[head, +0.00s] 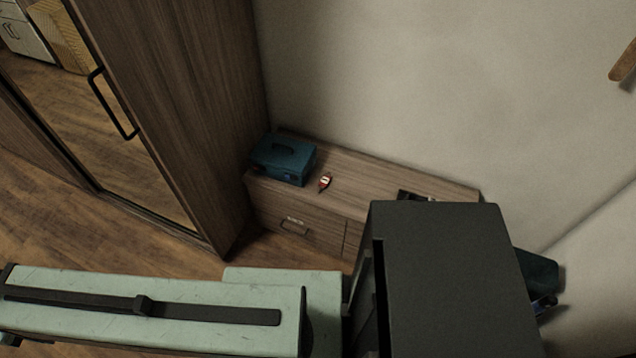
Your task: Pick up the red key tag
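The red key tag (324,183) is a small red piece with a pale patch and a dark end. It lies on top of the low wooden cabinet (365,179), just right of a teal box and apart from it. It is in plain view. The fingers of my gripper do not show in this view.
The teal box (283,159) with a handle stands on the cabinet's left end. A dark flat item (409,195) lies towards the right end, partly hidden by a large dark block. A tall mirrored wardrobe (180,100) stands to the left. A wall is behind the cabinet.

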